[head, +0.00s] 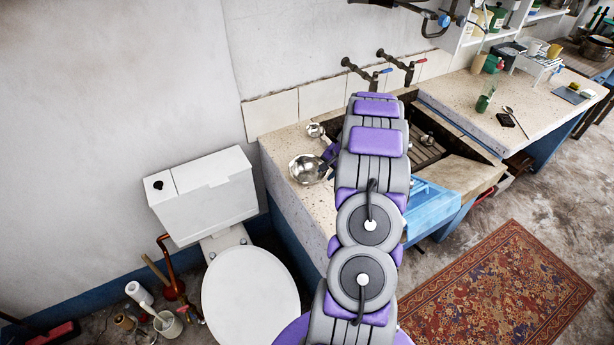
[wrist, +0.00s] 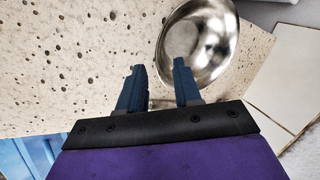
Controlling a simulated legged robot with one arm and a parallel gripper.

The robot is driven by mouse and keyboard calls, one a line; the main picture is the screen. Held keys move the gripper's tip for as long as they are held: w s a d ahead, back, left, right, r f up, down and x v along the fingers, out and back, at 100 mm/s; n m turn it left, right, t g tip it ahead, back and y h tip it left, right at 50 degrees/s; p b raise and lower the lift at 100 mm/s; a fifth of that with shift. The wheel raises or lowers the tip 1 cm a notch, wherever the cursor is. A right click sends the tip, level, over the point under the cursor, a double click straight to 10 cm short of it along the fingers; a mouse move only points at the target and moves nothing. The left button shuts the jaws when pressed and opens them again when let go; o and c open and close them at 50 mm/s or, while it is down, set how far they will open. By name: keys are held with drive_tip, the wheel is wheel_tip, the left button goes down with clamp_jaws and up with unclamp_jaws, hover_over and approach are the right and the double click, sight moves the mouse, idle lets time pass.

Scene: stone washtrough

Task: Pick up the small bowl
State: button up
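A shiny metal bowl (head: 305,169) sits near the left end of the speckled stone counter (head: 287,150). A smaller metal piece (head: 315,130) lies behind it, closer to the wall; I cannot tell whether it is a bowl or a ladle. My gripper (head: 327,164) is just right of the larger bowl, partly hidden by my arm. In the wrist view, my gripper (wrist: 159,67) is open over the counter, its two dark blue fingers apart. A metal bowl (wrist: 205,45) shows beyond and right of the fingertips. A sliver of metal shows low between the fingers; I cannot tell what it is.
Wall tiles (head: 325,96) and two taps (head: 383,79) rise behind the counter. A white toilet (head: 248,290) stands left of the counter. A patterned rug (head: 500,290) covers the floor.

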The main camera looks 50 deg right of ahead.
drive_tip(key=shift+w+f, duration=0.1)
drive_tip(key=shift+f, duration=0.3)
drive_tip(key=f, duration=0.1)
drive_tip(key=w+f+b, duration=0.1)
drive_tip(key=f, duration=0.1)
drive_tip(key=w+d+f, duration=0.1)
drive_tip(key=shift+f, duration=0.2)
drive_tip(key=shift+a+f+b, duration=0.1)
drive_tip(key=shift+b, duration=0.2)
drive_tip(key=shift+a+r, duration=0.2)
drive_tip(key=shift+a, duration=0.15)
drive_tip(key=shift+d+f, duration=0.1)
drive_tip(key=shift+d, duration=0.15)
drive_tip(key=c, duration=0.5)
clamp_jaws()
drive_tip(key=shift+a, duration=0.1)
